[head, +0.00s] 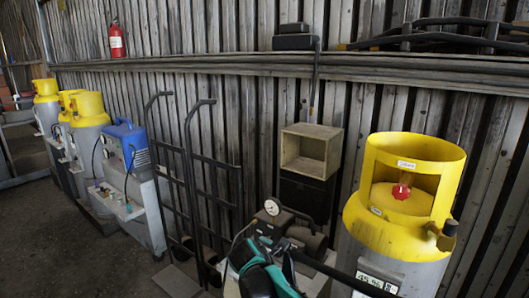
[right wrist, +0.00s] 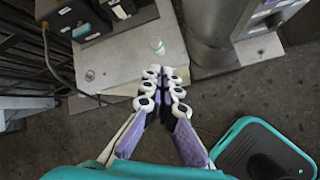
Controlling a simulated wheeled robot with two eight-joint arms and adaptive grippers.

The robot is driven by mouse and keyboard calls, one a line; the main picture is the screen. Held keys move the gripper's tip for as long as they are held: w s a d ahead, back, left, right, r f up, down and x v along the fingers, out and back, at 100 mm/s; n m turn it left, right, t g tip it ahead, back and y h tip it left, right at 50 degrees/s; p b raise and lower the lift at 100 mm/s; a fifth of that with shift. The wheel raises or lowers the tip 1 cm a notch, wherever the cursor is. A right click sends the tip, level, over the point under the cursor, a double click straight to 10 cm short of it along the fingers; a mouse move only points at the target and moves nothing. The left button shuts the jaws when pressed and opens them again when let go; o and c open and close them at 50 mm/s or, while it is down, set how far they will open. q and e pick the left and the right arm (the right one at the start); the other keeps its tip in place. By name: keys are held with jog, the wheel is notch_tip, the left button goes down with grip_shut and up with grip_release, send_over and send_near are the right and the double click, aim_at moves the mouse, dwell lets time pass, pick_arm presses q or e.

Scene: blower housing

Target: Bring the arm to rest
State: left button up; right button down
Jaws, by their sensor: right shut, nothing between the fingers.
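My right gripper (right wrist: 163,85) is in the right wrist view, with its purple fingers and white-ringed tips drawn close together. It is shut and empty. It hangs over the dark floor and the near edge of a light grey box top (right wrist: 125,60), with nothing touching it that I can make out. In the head view a teal and black part of my own arm shows at the bottom centre, but the gripper itself cannot be made out there. My left gripper is in neither view.
A yellow-topped grey cylinder (head: 352,232) stands close at the right. Left of it are a pressure gauge (head: 271,207), an open wooden box (head: 305,160) and black hand trucks (head: 210,185). Open floor (head: 50,235) lies at left.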

jog(key=s+d+r+m+y, duration=0.1)
jog(key=s+d+r+m, duration=0.1)
jog(key=s+d+m, duration=0.5)
jog(key=s+d+r+m+y, duration=0.1)
jog(key=s+d+m, duration=0.35)
jog(key=s, duration=0.45)
jog(key=s+d+f+m+y, duration=0.1)
jog(key=s+f+m, duration=0.1)
jog(key=s+m, duration=0.3)
jog(key=s+d+f+m+y, duration=0.1)
jog(key=s+f+m, duration=0.1)
jog(key=s+m, duration=0.4)
jog(key=shift+s+f+t, duration=0.25)
jog(key=shift+s+t, duration=0.05)
jog(key=shift+s, duration=0.3)
jog(key=shift+d, duration=0.2)
